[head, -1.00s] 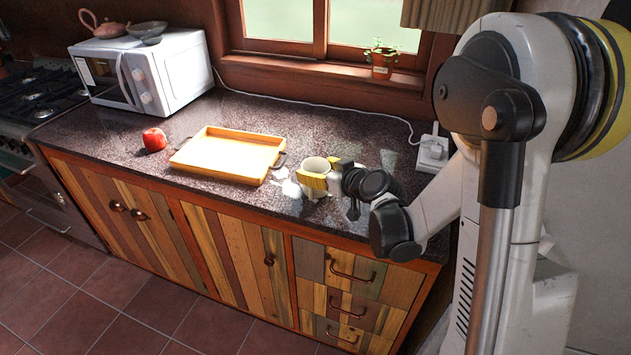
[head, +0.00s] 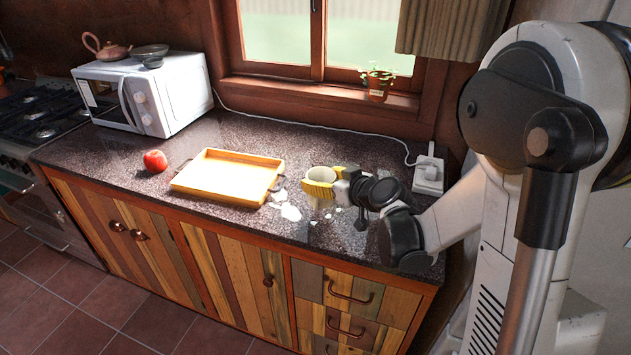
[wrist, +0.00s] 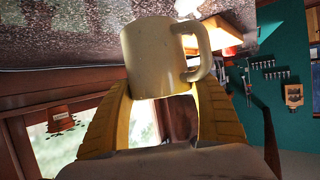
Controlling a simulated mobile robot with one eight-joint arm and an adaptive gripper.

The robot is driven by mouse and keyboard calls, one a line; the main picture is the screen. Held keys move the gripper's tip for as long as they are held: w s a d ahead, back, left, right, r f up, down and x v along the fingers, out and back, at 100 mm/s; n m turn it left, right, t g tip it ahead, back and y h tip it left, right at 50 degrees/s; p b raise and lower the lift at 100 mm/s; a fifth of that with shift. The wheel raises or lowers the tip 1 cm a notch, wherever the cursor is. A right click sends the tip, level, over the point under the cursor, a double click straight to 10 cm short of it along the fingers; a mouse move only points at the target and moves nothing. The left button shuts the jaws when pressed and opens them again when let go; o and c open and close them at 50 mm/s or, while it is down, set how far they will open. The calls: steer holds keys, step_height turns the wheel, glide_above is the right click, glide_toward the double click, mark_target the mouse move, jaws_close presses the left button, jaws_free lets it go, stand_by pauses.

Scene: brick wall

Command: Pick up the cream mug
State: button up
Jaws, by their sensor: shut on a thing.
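The cream mug (head: 322,174) is over the counter, right of the tray, with its opening up in the head view. In the wrist view the mug (wrist: 155,62) fills the upper middle, with its handle to the right. My gripper (head: 325,186) has its yellow fingers closed on the mug's sides; the fingers also show in the wrist view (wrist: 160,92). The mug looks held a little above the counter, though the gap is hard to judge. The fingers hide part of its body in the head view.
A yellow wooden tray (head: 222,192) lies left of the mug, with a red apple (head: 155,161) further left. A white microwave (head: 150,92) stands at the back left. A socket box (head: 429,172) is at the right, and a potted plant (head: 377,85) is on the windowsill.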

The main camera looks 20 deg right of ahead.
steer(key=s+d+r+p, duration=0.3)
steer(key=s+d+r, duration=0.2)
steer(key=d, duration=0.3)
steer(key=shift+r, duration=0.4)
steer(key=shift+s, duration=0.15)
steer(key=shift+d, duration=0.2)
